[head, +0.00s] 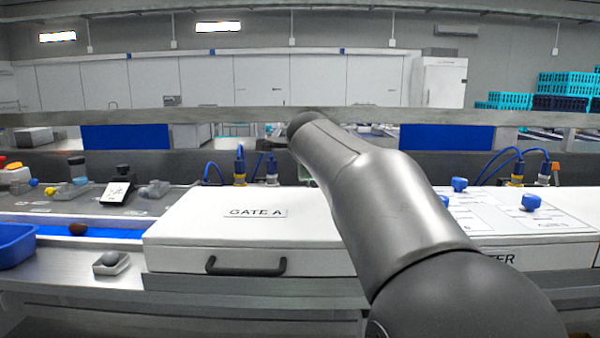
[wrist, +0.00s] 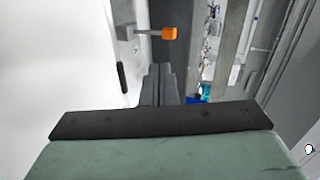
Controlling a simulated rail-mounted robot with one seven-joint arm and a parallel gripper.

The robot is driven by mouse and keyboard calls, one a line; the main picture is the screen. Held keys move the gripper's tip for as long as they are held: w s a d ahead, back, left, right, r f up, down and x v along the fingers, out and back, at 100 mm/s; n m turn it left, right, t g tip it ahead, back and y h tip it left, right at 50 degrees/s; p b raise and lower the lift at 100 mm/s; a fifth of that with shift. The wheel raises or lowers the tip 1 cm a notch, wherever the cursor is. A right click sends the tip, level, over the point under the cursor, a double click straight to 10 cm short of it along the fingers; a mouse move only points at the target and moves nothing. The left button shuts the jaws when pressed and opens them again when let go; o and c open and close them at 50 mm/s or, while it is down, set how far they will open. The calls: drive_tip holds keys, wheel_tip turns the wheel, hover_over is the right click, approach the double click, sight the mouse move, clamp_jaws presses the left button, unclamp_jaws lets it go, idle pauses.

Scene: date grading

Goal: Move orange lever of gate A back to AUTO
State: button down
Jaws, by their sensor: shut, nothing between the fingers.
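The orange lever (wrist: 168,33) shows in the wrist view as an orange knob on a thin grey rod that comes from a grey block (wrist: 125,32) on a white surface. My gripper (wrist: 161,70) is shut and empty, its dark fingers together. In the wrist picture the fingertips lie just below the orange knob with a visible gap; I cannot tell the distance in depth. In the head view the white GATE A box (head: 190,225) has a closed lid. My arm covers its right part, and the lever and my gripper are hidden there.
The GATE A box has a black handle (head: 246,266) in front. Blue cables with connectors (head: 239,165) stand behind it. At right is a white panel with blue knobs (head: 530,202). At left are a blue tray (head: 15,243) and a brown date (head: 78,229). A metal rail (head: 220,115) runs across behind.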

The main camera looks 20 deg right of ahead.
drive_tip(key=shift+f+m, duration=0.1)
drive_tip(key=shift+m, duration=0.2)
drive_tip(key=shift+w+d+f, duration=0.1)
drive_tip(key=shift+w+d, duration=0.1)
drive_tip(key=r+p+x, duration=0.1)
drive_tip(key=p+x, duration=0.5)
drive_tip(key=x, duration=0.7)
drive_tip(key=shift+w+p, duration=0.35)
drive_tip(key=shift+w, duration=0.05)
drive_tip(key=shift+d+r, duration=0.1)
